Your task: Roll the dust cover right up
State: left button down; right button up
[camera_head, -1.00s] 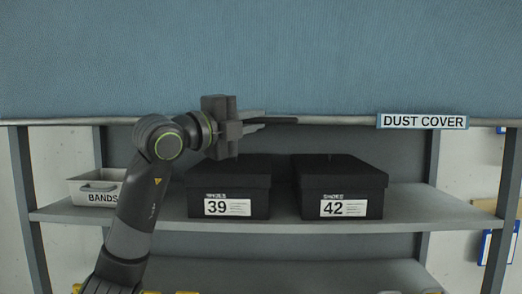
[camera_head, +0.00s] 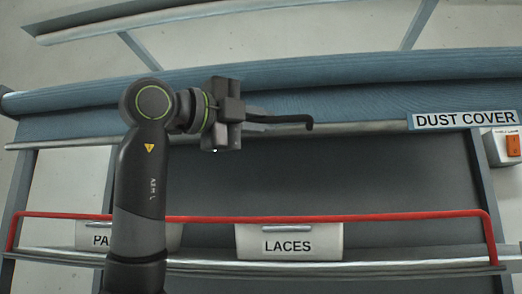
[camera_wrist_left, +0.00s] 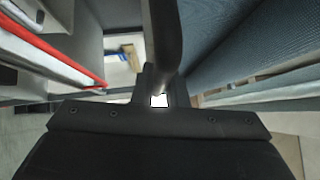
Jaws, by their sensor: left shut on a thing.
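The blue dust cover (camera_head: 350,103) is mostly wound on the roll (camera_head: 400,68) at the top of the rack. A short strip hangs below the roll, ending in a pale bottom bar (camera_head: 370,127) with a DUST COVER label (camera_head: 464,120). My left gripper (camera_head: 245,117) is at the bar, left of the label, shut on a dark handle (camera_head: 285,119) that runs right and bends at its end. In the left wrist view the dark handle (camera_wrist_left: 163,45) runs up from between the fingers. My right gripper is not in view.
Below the cover a shelf with a red rail (camera_head: 370,216) carries a LACES bin (camera_head: 290,241) and another bin (camera_head: 93,235), partly behind my arm. A box with an orange switch (camera_head: 513,145) is at the right. The rack back between is open.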

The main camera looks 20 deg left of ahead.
pick_arm(q)
notch_tip(320, 180, up, 4)
jog(key=shift+r, duration=0.95)
jog(key=shift+s+a+r, duration=0.1)
jog(key=shift+s+r, duration=0.05)
jog(key=shift+r, duration=0.05)
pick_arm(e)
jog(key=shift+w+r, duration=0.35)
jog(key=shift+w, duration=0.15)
pick_arm(q)
jog(key=c, duration=1.5)
grip_release()
jog(key=shift+o, duration=0.2)
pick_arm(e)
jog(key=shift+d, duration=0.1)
pick_arm(q)
jog(key=shift+f, duration=0.15)
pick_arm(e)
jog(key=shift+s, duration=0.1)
